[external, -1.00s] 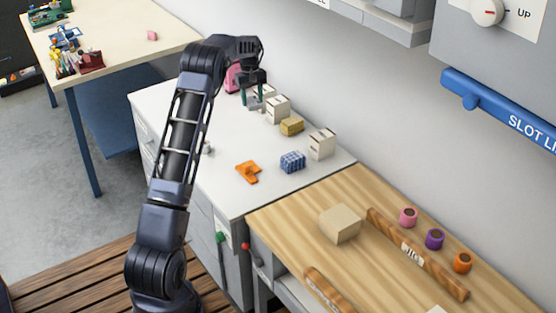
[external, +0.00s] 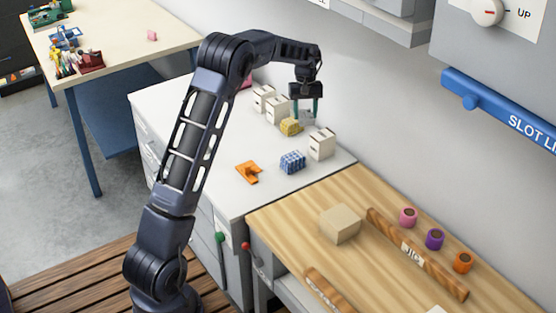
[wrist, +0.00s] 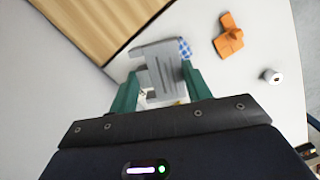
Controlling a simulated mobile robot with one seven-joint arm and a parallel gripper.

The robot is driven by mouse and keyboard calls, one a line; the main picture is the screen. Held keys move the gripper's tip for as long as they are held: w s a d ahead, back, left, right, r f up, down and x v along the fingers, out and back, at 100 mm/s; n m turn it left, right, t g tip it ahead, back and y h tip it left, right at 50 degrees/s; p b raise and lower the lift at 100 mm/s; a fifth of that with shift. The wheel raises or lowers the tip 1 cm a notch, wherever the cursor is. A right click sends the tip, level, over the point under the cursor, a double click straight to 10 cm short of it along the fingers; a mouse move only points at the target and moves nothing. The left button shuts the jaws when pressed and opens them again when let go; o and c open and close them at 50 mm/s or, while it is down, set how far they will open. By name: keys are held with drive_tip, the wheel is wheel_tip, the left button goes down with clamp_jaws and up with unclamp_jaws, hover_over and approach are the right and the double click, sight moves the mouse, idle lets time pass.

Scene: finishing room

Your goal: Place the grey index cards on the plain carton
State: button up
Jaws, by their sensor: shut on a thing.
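My gripper (external: 305,110) is shut on the grey index cards (wrist: 163,72), a grey ridged block between its green fingers in the wrist view. In the external view the grey index cards (external: 307,118) show at the fingertips, above the white counter, close to a yellow block and a white box. The plain carton (external: 340,223), a beige unmarked box, sits on the wooden worktop, in front and to the right of my gripper. My gripper is apart from it.
The white counter (external: 215,140) holds several white boxes (external: 321,144), a yellow block (external: 291,127), a blue checked block (external: 292,161) and an orange piece (external: 248,172). The wooden worktop (external: 290,225) has a brown bar (external: 440,274) and pink, purple and orange rolls.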

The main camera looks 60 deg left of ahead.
drive_tip(key=s+d+r+m, duration=0.2)
drive_tip(key=d, duration=1.7)
drive_tip(key=m, duration=0.2)
hover_over(341, 217)
drive_tip(key=f, duration=1.9)
drive_tip(key=shift+w+a, duration=0.15)
drive_tip(key=shift+a, duration=0.1)
drive_tip(key=shift+f, duration=0.1)
drive_tip(key=o, duration=1)
drive_tip(key=shift+c, duration=0.2)
